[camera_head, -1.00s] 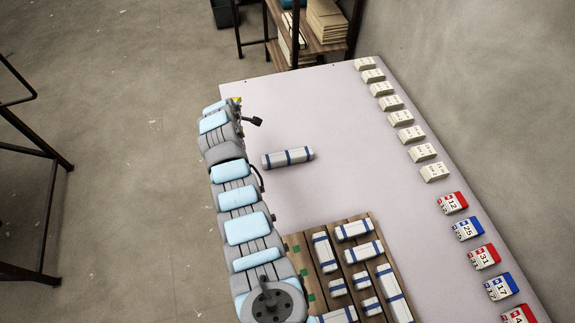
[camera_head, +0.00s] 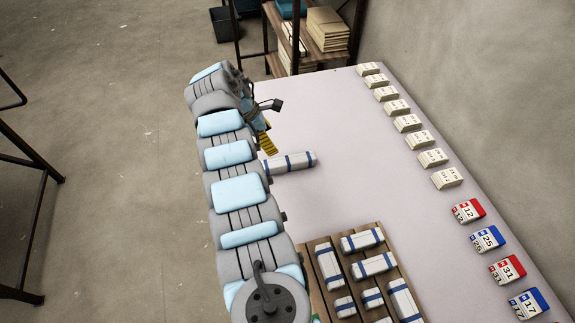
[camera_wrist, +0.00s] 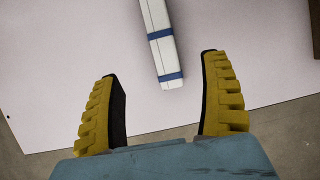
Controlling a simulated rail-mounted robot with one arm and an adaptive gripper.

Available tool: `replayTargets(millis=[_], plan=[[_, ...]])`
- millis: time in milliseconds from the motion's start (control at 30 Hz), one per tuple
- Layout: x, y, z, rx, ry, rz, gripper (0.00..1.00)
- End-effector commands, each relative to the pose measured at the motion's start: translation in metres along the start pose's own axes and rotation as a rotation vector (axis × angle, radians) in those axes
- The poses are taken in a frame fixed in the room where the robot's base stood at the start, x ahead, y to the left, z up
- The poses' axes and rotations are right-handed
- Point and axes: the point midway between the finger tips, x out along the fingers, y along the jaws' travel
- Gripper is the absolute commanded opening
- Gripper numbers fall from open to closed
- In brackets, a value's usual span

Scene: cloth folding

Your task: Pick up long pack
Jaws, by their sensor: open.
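A long pack (camera_head: 289,163), white-grey with blue bands, lies on its own on the pale table, just right of my arm. In the wrist view the long pack (camera_wrist: 160,45) runs from the top edge to a point between the open fingers and a little beyond their tips. My gripper (camera_wrist: 162,65) has yellow ribbed fingers spread wide on either side of the pack's near end, with nothing held. In the head view my gripper (camera_head: 266,142) is beside the pack's left end, partly hidden by my arm.
A wooden pallet (camera_head: 309,262) with several similar packs stands at the table's front. Cream boxes (camera_head: 408,123) and red and blue numbered boxes (camera_head: 487,239) line the right edge. A shelf (camera_head: 283,60) with cardboard stands behind. The table's middle is clear.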

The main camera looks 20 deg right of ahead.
Motion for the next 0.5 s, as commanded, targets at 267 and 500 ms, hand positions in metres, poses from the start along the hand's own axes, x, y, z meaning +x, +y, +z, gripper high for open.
replayTargets(millis=[267, 500], plan=[[0.053, -0.001, -0.002, -0.002, 0.001, -0.002, 0.78], [0.088, 0.000, -0.003, 0.000, 0.001, 0.000, 0.78]])
